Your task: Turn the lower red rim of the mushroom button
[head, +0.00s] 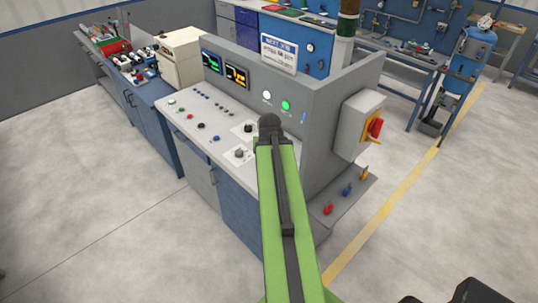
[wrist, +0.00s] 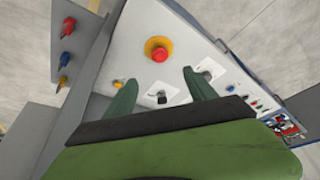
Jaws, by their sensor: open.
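The mushroom button (wrist: 159,50) shows in the wrist view, upper middle. It has a round red head on a yellow collar, on the pale console panel. A lower red rim cannot be told apart clearly from the top of the head. In the head view the button is hidden behind my green arm. My gripper (wrist: 160,77) is open and empty in the wrist view, its two dark green fingers spread apart. In the picture the button lies just beyond the fingertips, between them, and I see no contact. The gripper itself is hidden in the head view.
The grey console (head: 200,113) carries small buttons and black knobs; one black knob (wrist: 162,97) shows between my fingers. An upright panel with screens rises behind. A box with a red switch (head: 375,128) and a ledge with coloured levers (head: 347,189) are on the right.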

